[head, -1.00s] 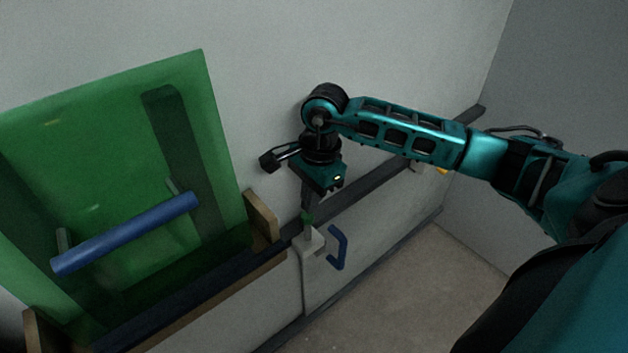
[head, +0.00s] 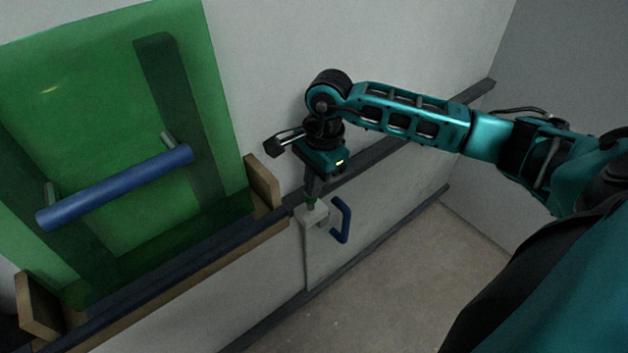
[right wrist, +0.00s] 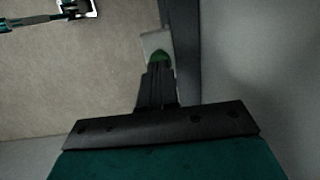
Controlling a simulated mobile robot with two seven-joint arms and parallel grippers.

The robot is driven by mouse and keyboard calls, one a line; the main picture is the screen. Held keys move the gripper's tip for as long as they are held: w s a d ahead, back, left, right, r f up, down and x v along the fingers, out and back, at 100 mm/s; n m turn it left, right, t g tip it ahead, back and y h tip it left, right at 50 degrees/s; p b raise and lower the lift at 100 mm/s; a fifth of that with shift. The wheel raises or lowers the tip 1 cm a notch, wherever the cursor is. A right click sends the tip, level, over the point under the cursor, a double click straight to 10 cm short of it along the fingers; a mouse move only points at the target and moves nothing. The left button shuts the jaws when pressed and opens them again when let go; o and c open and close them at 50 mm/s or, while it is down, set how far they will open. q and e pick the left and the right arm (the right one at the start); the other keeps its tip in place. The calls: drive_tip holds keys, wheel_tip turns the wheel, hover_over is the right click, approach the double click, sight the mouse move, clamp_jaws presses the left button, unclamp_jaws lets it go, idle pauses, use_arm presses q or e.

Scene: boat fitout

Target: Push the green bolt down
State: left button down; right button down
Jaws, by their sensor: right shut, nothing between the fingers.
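The green bolt (head: 311,204) stands upright in a pale block (head: 312,216) at the top corner of the low wall door. Only a small part of its green top shows, just under my right gripper (head: 311,196). In the right wrist view the green bolt (right wrist: 159,57) shows at the tips of my right gripper (right wrist: 158,66), with the pale block beyond it. The fingers are shut, point down and appear to touch the bolt's top. My left gripper is not in view.
A blue handle (head: 341,220) is on the door (head: 365,220), right beside the block. A translucent green panel (head: 100,120) with a blue bar (head: 115,188) stands at left in wooden brackets (head: 262,181). A dark rail (head: 400,146) runs along the wall. The floor (head: 400,270) is clear.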

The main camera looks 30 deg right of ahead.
drive_tip(key=shift+f, duration=0.2)
drive_tip(key=shift+r, duration=0.1)
drive_tip(key=shift+r+p, duration=0.35)
drive_tip(key=shift+p, duration=0.05)
wheel_tip(320, 180, up, 5)
drive_tip(key=p, duration=0.2)
wheel_tip(320, 180, up, 8)
drive_tip(key=r+p, duration=0.1)
hover_over(317, 206)
drive_tip(key=shift+s+d+f, duration=0.25)
drive_tip(key=shift+d, duration=0.2)
